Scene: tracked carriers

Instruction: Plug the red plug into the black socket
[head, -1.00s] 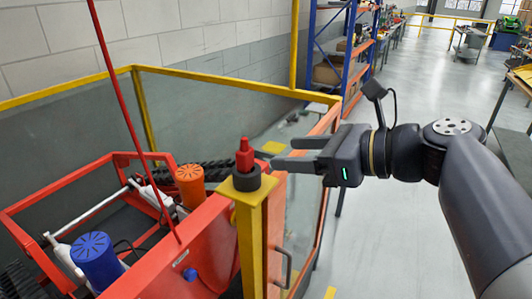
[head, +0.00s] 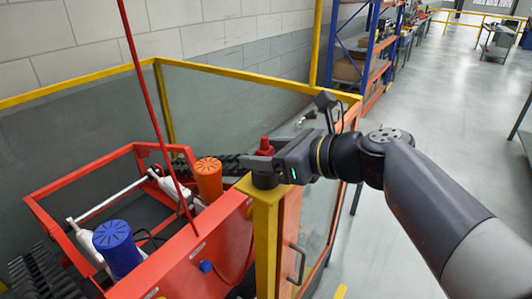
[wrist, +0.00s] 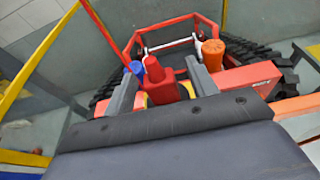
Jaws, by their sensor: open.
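The red plug (head: 265,144) stands upright on a round black piece (head: 265,181) on top of a yellow post. This black piece may be the socket; I cannot tell how the plug is seated in it. My gripper (head: 258,162) is level with the plug, its fingers reaching left past it. In the wrist view my gripper (wrist: 160,72) is open, with one finger on each side of the red plug (wrist: 161,82). I cannot tell whether either finger touches it. The gripper partly hides the plug in the head view.
The yellow post (head: 266,225) joins a yellow-framed clear barrier. Left of it is a red tracked carrier (head: 165,262) with an orange-capped cylinder (head: 208,180) and a blue-capped cylinder (head: 116,245). A thin red pole (head: 150,95) rises there. Open floor lies to the right.

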